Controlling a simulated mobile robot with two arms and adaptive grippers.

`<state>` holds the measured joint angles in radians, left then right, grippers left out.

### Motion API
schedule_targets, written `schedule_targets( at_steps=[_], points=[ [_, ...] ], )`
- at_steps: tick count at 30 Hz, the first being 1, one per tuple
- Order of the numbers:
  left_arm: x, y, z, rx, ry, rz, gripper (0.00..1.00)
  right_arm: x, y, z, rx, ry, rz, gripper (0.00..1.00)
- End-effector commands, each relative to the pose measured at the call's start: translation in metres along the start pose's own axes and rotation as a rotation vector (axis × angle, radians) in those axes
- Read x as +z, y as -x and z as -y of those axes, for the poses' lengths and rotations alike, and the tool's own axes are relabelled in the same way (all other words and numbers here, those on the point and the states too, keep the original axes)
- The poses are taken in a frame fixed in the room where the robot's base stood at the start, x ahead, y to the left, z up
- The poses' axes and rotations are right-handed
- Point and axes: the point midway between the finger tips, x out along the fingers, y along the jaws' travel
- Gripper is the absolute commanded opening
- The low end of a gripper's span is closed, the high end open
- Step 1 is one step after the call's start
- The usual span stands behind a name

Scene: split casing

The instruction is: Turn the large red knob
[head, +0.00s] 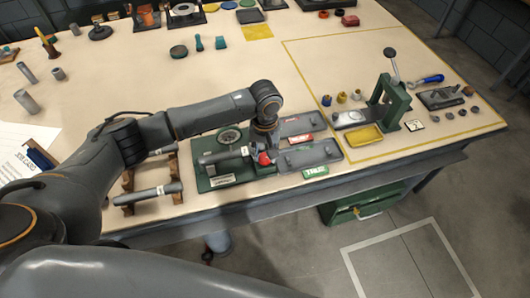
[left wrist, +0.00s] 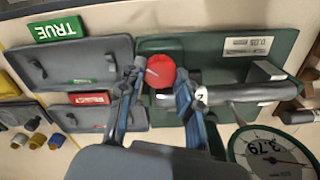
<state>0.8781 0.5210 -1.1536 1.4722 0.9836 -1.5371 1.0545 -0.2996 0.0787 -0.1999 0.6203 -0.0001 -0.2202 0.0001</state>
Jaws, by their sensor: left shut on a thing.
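The large red knob (head: 264,158) sits at the right end of a green fixture (head: 205,183) on the bench. It shows as a red disc with a pale pointer mark in the left wrist view (left wrist: 160,70). My left gripper (head: 265,145) is over the knob from above. In the left wrist view its two fingers (left wrist: 158,80) stand on either side of the knob, shut on it. A grey cylinder (left wrist: 240,92) lies in the fixture beside the knob. A round dial gauge (head: 230,138) stands behind it. My right gripper is not in view.
Grey trays (head: 310,155) with a green TRUE label (head: 315,171) and a red label (head: 302,139) lie right of the fixture. A wooden rack (head: 150,193) with a cylinder is on the left. A green lever press (head: 390,100) stands farther right. The bench middle is clear.

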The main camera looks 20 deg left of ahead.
Motion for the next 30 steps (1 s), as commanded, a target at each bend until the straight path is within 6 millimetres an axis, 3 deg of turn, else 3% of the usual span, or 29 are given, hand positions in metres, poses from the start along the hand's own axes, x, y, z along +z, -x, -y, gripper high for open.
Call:
schedule_targets(
  at_steps=[11,30],
  points=[
    [0.0,0.004,0.0,-0.001,-0.16,0.003,0.03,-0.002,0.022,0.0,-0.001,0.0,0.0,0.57],
    [0.0,0.002,0.0,0.0,-0.744,0.002,0.03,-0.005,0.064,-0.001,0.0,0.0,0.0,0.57]
  ],
)
